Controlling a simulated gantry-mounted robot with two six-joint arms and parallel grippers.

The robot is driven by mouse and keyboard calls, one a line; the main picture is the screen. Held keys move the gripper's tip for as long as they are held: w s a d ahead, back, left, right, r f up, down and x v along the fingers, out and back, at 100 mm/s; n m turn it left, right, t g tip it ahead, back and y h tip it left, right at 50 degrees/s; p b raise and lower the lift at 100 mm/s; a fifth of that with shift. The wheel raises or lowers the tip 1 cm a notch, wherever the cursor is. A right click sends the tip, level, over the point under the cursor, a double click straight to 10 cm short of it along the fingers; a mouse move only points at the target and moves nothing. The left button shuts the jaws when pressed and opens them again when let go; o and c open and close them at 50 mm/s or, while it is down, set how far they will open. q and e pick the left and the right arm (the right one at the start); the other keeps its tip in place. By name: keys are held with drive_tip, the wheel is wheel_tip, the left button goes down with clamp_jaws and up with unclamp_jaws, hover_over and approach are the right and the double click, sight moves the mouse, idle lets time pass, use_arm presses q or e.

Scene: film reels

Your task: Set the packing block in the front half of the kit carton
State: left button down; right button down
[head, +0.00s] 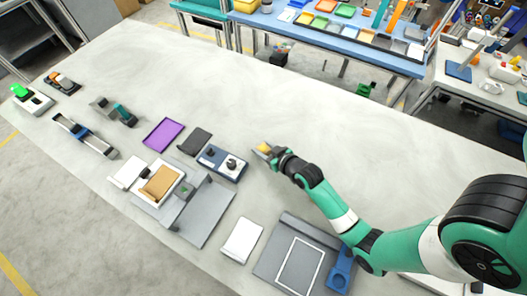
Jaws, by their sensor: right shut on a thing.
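My right gripper (267,153) comes in from the right and is shut on a small yellow block (265,148), which looks like the packing block. The gripper partly hides it. It is over the middle of the light table, to the right of the blue-and-white device. A tan carton-like thing (160,184) sits in a white tray at the lower left and may be the kit carton. The held block is apart from it, up and to its right. I cannot make out the carton's inside or its halves. My left gripper is not in view.
A blue-and-white device with dark knobs (222,162) lies between the gripper and the tan thing. A purple tray (164,134) and dark grey block (194,141) lie nearby. A grey plate (207,212) and white pad (242,240) are nearer. The table's far middle is clear.

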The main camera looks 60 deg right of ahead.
drive_tip(key=shift+s+f, duration=0.1)
drive_tip(key=shift+f, duration=0.55)
drive_tip(key=shift+f, duration=0.1)
drive_tip(key=shift+c, duration=1.4)
unclamp_jaws()
drive_tip(key=shift+f, duration=0.1)
drive_tip(key=shift+s+r, duration=0.1)
drive_tip(key=shift+r, duration=0.2)
drive_tip(key=p+v, duration=0.3)
drive_tip(key=v, duration=0.8)
drive_tip(key=shift+s+a+r+p, duration=0.15)
drive_tip(key=shift+s+a+p, duration=0.1)
drive_tip(key=shift+s+p, duration=0.05)
